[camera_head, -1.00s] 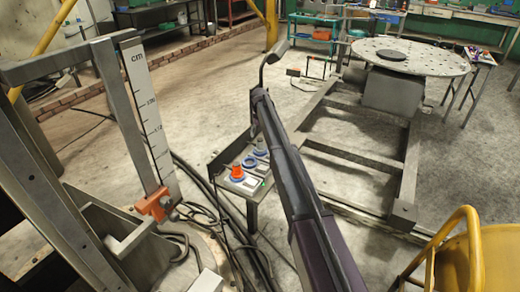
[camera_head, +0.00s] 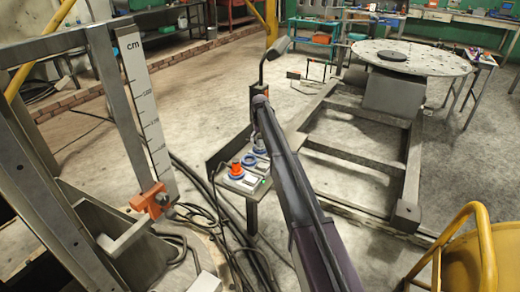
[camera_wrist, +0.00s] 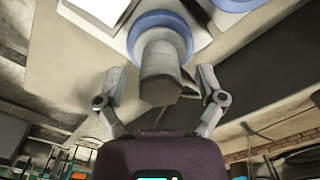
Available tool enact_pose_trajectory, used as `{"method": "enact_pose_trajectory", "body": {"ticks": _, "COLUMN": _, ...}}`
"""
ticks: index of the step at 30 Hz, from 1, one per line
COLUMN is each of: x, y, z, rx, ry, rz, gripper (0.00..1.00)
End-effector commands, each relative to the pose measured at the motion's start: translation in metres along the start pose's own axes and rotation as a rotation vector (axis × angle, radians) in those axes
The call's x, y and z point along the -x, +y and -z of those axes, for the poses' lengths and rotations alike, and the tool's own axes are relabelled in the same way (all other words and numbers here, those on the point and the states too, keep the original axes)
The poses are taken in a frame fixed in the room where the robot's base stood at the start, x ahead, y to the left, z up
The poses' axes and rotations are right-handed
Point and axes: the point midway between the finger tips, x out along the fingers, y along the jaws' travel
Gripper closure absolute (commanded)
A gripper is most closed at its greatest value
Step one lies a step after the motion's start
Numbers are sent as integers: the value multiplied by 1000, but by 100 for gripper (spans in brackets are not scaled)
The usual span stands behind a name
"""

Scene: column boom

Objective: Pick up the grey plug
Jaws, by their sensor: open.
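The grey plug (camera_wrist: 159,66) stands in a blue-ringed socket (camera_wrist: 160,22) in the wrist view. My gripper (camera_wrist: 162,78) is open, with one finger on each side of the plug. A gap shows between each finger and the plug, so neither appears to touch it. In the head view my gripper end is over the far part of the socket panel (camera_head: 252,196), and the arm hides most of the grey plug. A blue ring (camera_head: 260,147) shows just below the arm's end.
An orange plug (camera_head: 236,170) sits in a nearer socket, and an empty-looking blue-ringed socket (camera_head: 249,160) lies between. Cables run on the floor to the left. A metal frame (camera_head: 350,155) stands right, and a yellow chair (camera_head: 470,250) near right.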

Motion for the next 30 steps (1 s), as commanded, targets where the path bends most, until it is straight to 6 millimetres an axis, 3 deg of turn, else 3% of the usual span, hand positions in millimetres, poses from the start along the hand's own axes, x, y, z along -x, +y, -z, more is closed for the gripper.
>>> {"method": "enact_pose_trajectory", "body": {"ticks": 18, "x": -1, "y": 0, "z": 0, "rx": 0, "ry": 0, "rz": 0, "gripper": 12}}
{"method": "enact_pose_trajectory", "body": {"ticks": 27, "x": -1, "y": 0, "z": 0, "rx": 0, "ry": 0, "rz": 0, "gripper": 100}}
{"method": "enact_pose_trajectory", "body": {"ticks": 30, "x": -1, "y": 0, "z": 0, "rx": 0, "ry": 0, "rz": 0, "gripper": 100}}
